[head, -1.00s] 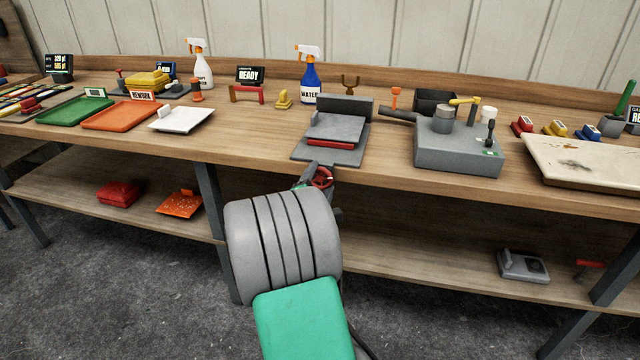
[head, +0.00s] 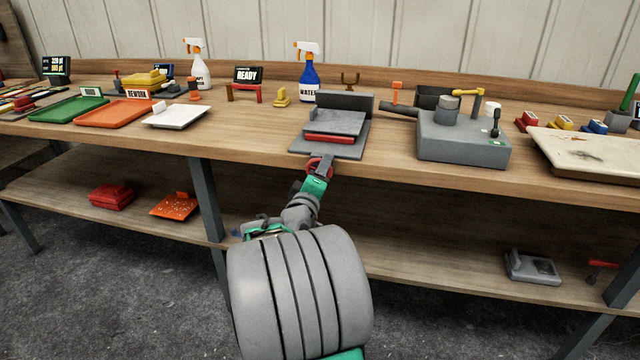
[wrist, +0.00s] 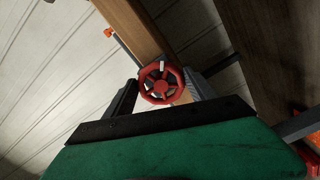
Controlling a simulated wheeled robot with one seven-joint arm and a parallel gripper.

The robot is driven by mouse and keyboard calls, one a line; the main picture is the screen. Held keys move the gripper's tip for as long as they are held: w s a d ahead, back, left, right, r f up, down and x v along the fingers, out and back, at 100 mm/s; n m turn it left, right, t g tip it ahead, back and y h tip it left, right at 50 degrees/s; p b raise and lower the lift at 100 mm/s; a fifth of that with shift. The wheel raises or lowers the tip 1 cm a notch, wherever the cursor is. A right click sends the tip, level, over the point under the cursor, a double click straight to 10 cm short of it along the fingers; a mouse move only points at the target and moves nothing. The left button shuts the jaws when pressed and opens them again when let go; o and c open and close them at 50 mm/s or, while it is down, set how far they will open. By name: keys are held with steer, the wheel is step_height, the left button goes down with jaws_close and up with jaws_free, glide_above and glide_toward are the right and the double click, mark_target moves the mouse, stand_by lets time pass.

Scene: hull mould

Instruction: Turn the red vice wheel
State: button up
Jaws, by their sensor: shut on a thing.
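The red vice wheel (head: 318,164) is at the bench's front edge, just below the grey vice (head: 322,146). The wheel also shows in the wrist view (wrist: 161,83), face on, with several spokes and a pale mark near its top. My gripper (head: 320,172) is at the wheel, its fingers on either side of the rim and shut on it. In the head view my gripper covers the lower part of the wheel. The vice has a grey block and a red strip along its front.
A grey machine (head: 462,138) with a lever stands right of the vice. A white tray (head: 176,116) and an orange tray (head: 115,113) lie to the left. A blue spray bottle (head: 309,80) stands behind. The lower shelf (head: 430,255) runs below the bench edge.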

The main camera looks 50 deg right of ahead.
steer(key=m+b, duration=0.3)
steer(key=b, duration=0.1)
steer(key=f+m+b, duration=0.1)
steer(key=m+b, duration=0.3)
steer(key=shift+w+m+b, duration=0.1)
steer(key=shift+m+b, duration=1)
steer(key=shift+b, duration=0.15)
steer(key=shift+c, duration=0.2)
steer(key=shift+a+r+m+b, duration=0.1)
steer(key=shift+r+m+b, duration=0.05)
steer(key=shift+m+b, duration=0.45)
steer(key=shift+o, duration=0.2)
steer(key=shift+w+r, duration=0.1)
steer(key=shift+r, duration=0.05)
steer(key=o, duration=1.1)
